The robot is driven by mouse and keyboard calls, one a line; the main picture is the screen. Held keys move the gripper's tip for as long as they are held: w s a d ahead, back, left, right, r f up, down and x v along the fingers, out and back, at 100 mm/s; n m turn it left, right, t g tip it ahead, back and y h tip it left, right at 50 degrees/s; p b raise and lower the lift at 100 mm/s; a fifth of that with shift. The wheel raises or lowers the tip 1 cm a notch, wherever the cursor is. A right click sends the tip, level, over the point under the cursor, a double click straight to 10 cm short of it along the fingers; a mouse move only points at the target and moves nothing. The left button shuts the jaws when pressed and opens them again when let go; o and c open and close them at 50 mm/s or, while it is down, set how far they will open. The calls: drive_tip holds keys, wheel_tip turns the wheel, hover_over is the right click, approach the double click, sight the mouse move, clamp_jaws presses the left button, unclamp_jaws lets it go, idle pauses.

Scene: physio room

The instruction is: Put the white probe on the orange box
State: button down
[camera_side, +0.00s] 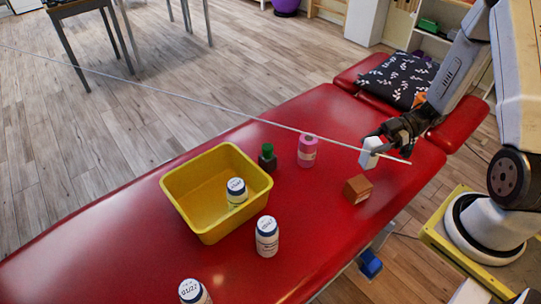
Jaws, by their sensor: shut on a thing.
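The white probe (369,158) is a small pale block in the jaws of my gripper (377,141). My gripper is shut on it, and its dark fingers hide part of it. The orange box (357,190) is a small brown-orange block on the red padded table (330,245). The probe shows just above and slightly right of the box in the picture, apart from it. I cannot tell its exact height over the table.
A yellow bin (207,232) holds a white bottle (237,190). A green-capped bottle (267,158), pink bottle (307,151) and white bottles (267,238) stand nearby. A patterned cushion (398,77) lies behind.

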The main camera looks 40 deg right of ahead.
sight(367, 164)
drive_tip(key=shift+f, duration=2.1)
drive_tip(key=shift+f, duration=1.75)
drive_tip(key=shift+f, duration=0.15)
drive_tip(key=shift+c, duration=0.6)
unclamp_jaws()
drive_tip(key=v, duration=1.2)
